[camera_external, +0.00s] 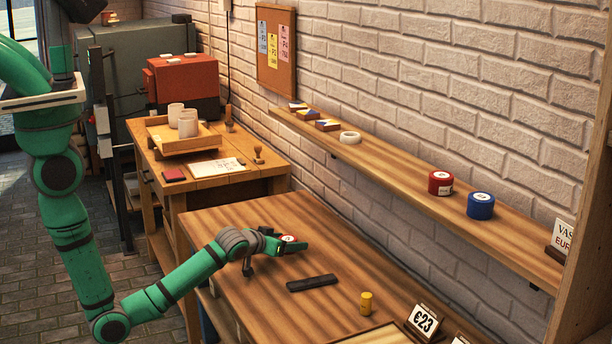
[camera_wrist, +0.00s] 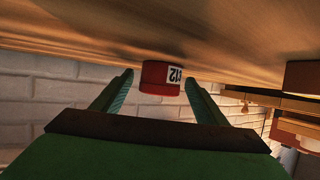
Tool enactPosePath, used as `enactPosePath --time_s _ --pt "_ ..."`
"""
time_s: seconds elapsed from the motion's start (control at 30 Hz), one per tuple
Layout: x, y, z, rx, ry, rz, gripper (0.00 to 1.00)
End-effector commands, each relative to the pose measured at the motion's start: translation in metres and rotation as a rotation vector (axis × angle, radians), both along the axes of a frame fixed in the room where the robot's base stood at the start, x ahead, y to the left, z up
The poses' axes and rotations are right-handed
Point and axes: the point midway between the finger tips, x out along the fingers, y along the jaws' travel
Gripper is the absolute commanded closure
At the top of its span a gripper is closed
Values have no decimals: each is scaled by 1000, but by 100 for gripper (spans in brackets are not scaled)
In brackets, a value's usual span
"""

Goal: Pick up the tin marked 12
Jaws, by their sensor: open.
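A red tin (camera_wrist: 155,80) with a white label reading 12 shows in the wrist view, upside down in the picture. It is at the far end of the space between my fingers, with gaps on both sides. In the external view the tin (camera_external: 289,238) stands on the striped wooden table (camera_external: 330,250), its white top partly hidden by my gripper (camera_external: 290,245). My gripper is open, low over the table, with its fingers reaching to either side of the tin.
A dark bar (camera_external: 312,283) and a yellow cylinder (camera_external: 366,303) are on the table in front of my gripper. A price sign (camera_external: 424,321) stands near the front. The wall shelf (camera_external: 390,164) holds another red tin (camera_external: 440,183) and a blue tin (camera_external: 480,206).

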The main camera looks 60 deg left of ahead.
Motion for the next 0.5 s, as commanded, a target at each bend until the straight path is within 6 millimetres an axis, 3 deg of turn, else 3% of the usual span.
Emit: enactPosePath --time_s 0.23,0.43,0.5 --pt "1 1 0 0 -1 0 33" --pt "1 0 0 0 -1 0 81" --pt "1 0 0 1 -2 -1 81"
